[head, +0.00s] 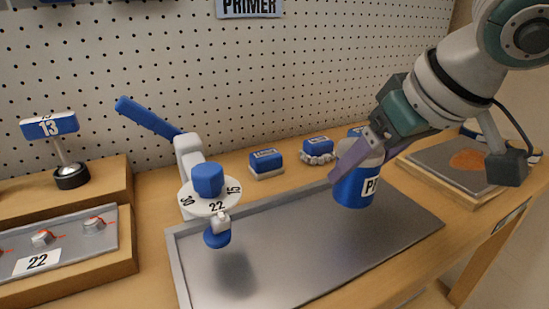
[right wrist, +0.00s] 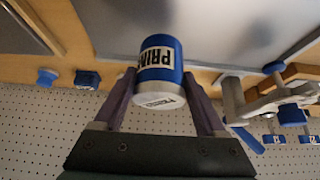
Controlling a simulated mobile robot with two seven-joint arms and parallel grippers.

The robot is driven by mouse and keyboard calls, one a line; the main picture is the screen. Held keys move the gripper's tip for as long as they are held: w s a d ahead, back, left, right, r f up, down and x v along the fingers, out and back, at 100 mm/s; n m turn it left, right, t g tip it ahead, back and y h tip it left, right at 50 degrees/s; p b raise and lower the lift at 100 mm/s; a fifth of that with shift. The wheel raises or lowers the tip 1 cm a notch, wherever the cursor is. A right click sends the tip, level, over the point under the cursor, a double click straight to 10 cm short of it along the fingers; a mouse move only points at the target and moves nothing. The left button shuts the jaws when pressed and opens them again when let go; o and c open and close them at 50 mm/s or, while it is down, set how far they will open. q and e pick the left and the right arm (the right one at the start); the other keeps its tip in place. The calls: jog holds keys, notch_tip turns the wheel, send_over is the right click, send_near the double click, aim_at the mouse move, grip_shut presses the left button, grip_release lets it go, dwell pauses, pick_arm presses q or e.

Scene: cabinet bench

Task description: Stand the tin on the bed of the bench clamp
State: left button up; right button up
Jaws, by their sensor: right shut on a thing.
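The tin (head: 356,187) is blue with a pale top band and a white label, partly read as PRIMER. My right gripper (head: 355,150) is shut on it from above and behind. The tin looks roughly upright, over the right part of the grey metal bed (head: 290,265); whether it touches is not clear. The bench clamp (head: 188,160) stands at the bed's left back, with a blue lever, a numbered dial and a blue pad above the bed. The right wrist view shows the tin (right wrist: 158,62) between both fingers, and the clamp (right wrist: 262,105). My left gripper is not in view.
Small blue-topped blocks (head: 266,162) stand behind the bed. A panel with knobs (head: 60,245) and a sign marked 13 (head: 50,126) are at the left. A framed board with an orange patch (head: 468,160) lies at the right. The bed's middle is clear.

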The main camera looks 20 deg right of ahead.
aim_at(359, 189)
jog(key=shift+f, duration=2.15)
